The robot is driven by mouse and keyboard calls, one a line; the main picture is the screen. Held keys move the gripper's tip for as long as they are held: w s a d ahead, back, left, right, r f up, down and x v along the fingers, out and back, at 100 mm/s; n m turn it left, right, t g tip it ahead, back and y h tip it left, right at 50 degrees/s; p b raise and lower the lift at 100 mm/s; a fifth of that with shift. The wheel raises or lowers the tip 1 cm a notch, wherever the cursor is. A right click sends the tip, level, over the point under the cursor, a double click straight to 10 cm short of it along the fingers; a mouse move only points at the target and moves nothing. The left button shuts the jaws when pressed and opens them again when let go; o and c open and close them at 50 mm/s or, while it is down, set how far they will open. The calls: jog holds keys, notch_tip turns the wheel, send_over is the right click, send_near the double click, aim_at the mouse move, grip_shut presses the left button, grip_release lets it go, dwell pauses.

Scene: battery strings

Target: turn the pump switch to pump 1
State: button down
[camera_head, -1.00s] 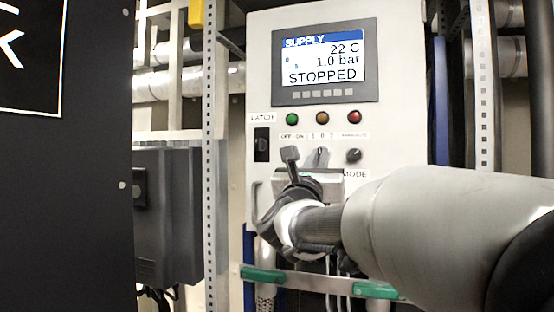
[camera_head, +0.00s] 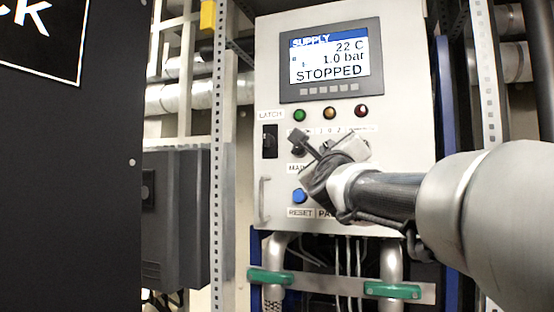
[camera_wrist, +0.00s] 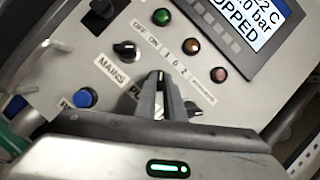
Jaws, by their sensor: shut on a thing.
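The pump switch (camera_wrist: 160,80) is a dark knob on the white control panel (camera_head: 275,210). In the wrist view my gripper (camera_wrist: 160,103) has its two fingers on either side of the knob, shut on it. The knob's pale mark lies in line with the fingers and leans toward the 1 side of the tilted "1 0 2" label. In the head view my gripper (camera_head: 335,158) covers the switch. The display (camera_head: 330,60) reads STOPPED, 22 C and 1.0 bar.
The mains switch (camera_wrist: 125,49) and blue reset button (camera_wrist: 86,97) sit left of the fingers. Another small knob (camera_wrist: 193,108) is close on their right. Green, amber and red lamps are above. A dark cabinet (camera_head: 70,190) stands at the left.

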jog(key=shift+n+y, duration=0.6)
jog(key=shift+n, duration=0.5)
jog(key=shift+g, duration=0.3)
jog(key=c, duration=1.9)
grip_release()
jog(key=shift+o, duration=0.2)
jog(key=shift+s, duration=0.1)
jog(key=b+v, duration=0.1)
jog(key=v, duration=1.6)
jog(key=shift+f, duration=0.15)
jog(key=shift+n, duration=0.3)
